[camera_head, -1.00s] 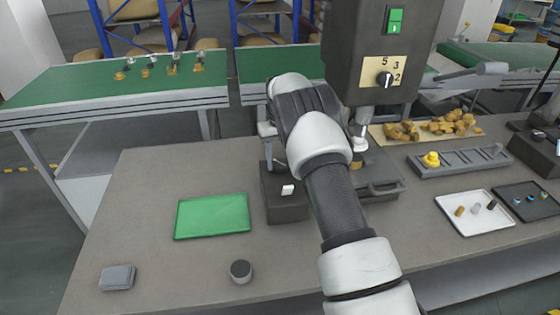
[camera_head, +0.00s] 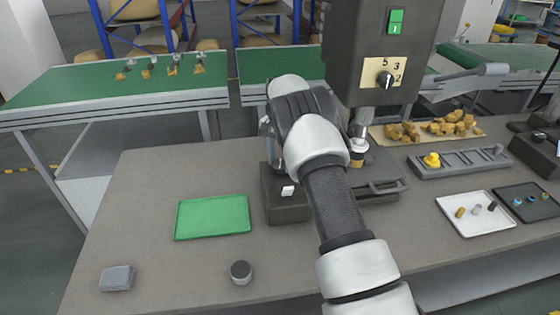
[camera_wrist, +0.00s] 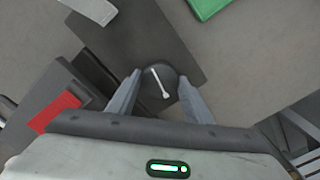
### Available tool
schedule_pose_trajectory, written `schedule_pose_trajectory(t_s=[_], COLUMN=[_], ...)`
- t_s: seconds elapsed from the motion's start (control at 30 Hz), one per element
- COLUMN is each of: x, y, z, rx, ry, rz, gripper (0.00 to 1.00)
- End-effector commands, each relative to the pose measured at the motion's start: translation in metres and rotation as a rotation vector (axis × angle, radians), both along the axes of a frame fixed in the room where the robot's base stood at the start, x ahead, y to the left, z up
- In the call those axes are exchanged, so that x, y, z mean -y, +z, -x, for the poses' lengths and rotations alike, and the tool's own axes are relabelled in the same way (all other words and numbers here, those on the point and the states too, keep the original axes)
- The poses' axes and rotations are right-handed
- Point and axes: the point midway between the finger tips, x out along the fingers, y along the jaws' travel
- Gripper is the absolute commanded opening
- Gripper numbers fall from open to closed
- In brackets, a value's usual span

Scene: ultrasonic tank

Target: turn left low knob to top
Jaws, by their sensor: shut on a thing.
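A dark round knob (camera_wrist: 149,88) with a white pointer line shows in the wrist view. The pointer slants from upper left to lower right in that picture. My gripper (camera_wrist: 157,84) has one finger on each side of the knob and is shut on it. The knob sits by a dark grey box-like base, which shows in the head view (camera_head: 287,208). In the head view my arm hides the gripper and this knob.
A machine head (camera_head: 350,55) with a numbered dial knob (camera_head: 385,79) and a green switch (camera_head: 396,21) stands just behind my arm. A green tray (camera_head: 212,216), a dark round piece (camera_head: 241,272) and a grey box (camera_head: 117,278) lie left. The table between them is clear.

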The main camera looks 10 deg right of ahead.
Motion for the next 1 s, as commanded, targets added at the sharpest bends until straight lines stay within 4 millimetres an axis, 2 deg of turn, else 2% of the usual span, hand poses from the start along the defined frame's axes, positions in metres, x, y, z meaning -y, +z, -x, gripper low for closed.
schedule_pose_trajectory(t_s=[0.43,1.0], x=[-0.0001,-0.0002], y=[0.0012,0.0012], z=[-0.001,-0.0012], rx=[0.002,0.003], ry=[-0.265,-0.322], rz=[0.001,0.0], gripper=[0.24,0.24])
